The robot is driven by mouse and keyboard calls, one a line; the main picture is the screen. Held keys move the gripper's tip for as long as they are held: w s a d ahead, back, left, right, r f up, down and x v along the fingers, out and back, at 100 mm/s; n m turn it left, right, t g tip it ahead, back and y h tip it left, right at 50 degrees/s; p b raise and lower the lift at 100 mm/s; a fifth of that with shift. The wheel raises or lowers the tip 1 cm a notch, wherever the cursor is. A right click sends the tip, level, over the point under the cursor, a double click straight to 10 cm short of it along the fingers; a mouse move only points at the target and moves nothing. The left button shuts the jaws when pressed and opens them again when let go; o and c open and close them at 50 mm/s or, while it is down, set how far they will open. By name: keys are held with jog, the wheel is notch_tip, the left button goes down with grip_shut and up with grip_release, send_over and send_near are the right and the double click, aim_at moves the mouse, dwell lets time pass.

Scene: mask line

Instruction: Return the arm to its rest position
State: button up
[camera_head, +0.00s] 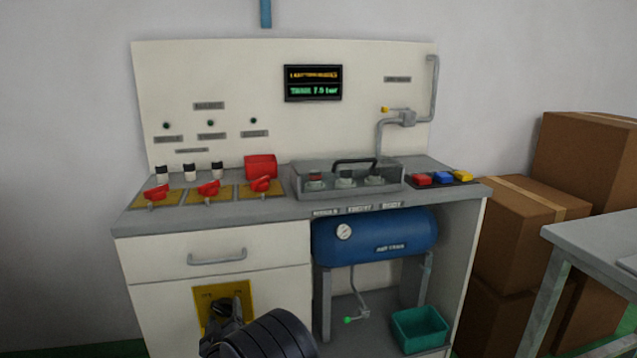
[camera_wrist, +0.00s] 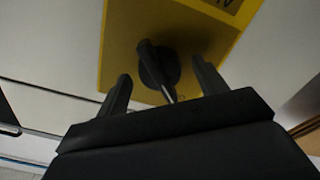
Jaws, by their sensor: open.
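My gripper (camera_head: 226,318) is in front of the cabinet's lower left door, near a yellow plate (camera_head: 238,294). In the wrist view my gripper (camera_wrist: 162,88) is open, with its two dark fingers apart. A dark rotary handle (camera_wrist: 156,70) on the yellow plate (camera_wrist: 120,45) shows between the fingers, beyond or level with their tips. I cannot tell whether either finger touches it. In the head view my arm hides the lower part of the plate and most of the handle.
The cabinet's drawer handle (camera_head: 217,257) sticks out above my gripper. A blue tank (camera_head: 375,238) and a green bin (camera_head: 420,328) are in the open bay to the right. A grey table (camera_head: 600,240) and cardboard boxes (camera_head: 515,230) stand at the right.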

jog(key=m+b, duration=0.2)
jog(key=m, duration=0.4)
jog(key=shift+f+b, duration=0.15)
jog(key=shift+b, duration=0.25)
jog(key=m+b, duration=0.2)
jog(key=m, duration=0.3)
